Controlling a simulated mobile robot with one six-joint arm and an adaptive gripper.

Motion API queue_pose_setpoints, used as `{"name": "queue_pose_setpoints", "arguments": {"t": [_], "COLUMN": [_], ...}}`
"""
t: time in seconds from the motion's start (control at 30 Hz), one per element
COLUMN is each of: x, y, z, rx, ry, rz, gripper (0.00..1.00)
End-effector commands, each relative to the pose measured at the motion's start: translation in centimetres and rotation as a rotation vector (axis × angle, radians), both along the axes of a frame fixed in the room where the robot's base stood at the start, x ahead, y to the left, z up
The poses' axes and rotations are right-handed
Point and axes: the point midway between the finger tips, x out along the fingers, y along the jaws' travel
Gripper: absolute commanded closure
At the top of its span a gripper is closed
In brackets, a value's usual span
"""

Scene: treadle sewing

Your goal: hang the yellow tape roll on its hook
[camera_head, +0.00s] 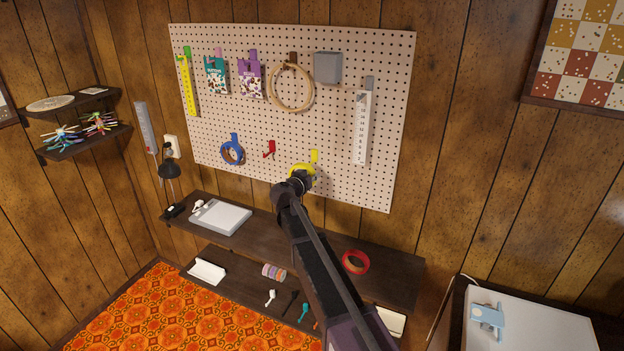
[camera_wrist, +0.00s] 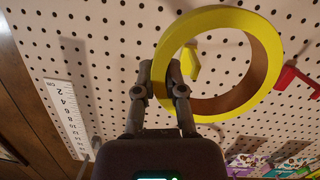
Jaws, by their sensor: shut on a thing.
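The yellow tape roll (camera_head: 301,168) is held up close to the pegboard, with its wide open ring facing the camera in the wrist view (camera_wrist: 270,47). My gripper (camera_head: 298,178) is shut on the left part of the roll's rim, as the wrist view (camera_wrist: 163,72) shows. The yellow hook (camera_head: 314,156) is on the lower pegboard, just above and right of the roll in the head view. In the wrist view the yellow hook (camera_wrist: 192,62) shows inside the ring's opening, near my fingertips. I cannot tell whether it passes through the ring or lies behind it.
A red hook (camera_head: 269,149) is empty left of the yellow one, and a blue roll (camera_head: 232,152) hangs farther left. A white ruler (camera_head: 361,128) hangs at right. Below, a red roll (camera_head: 355,262) lies on the dark shelf (camera_head: 262,234).

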Motion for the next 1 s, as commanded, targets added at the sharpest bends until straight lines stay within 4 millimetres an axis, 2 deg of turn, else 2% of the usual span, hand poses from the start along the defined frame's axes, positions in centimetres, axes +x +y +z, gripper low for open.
{"name": "queue_pose_setpoints", "arguments": {"t": [1.0], "x": [4.1], "y": [-1.4], "z": [-0.2], "rx": [0.000], "ry": [0.000], "rz": [0.000], "gripper": [1.00]}}
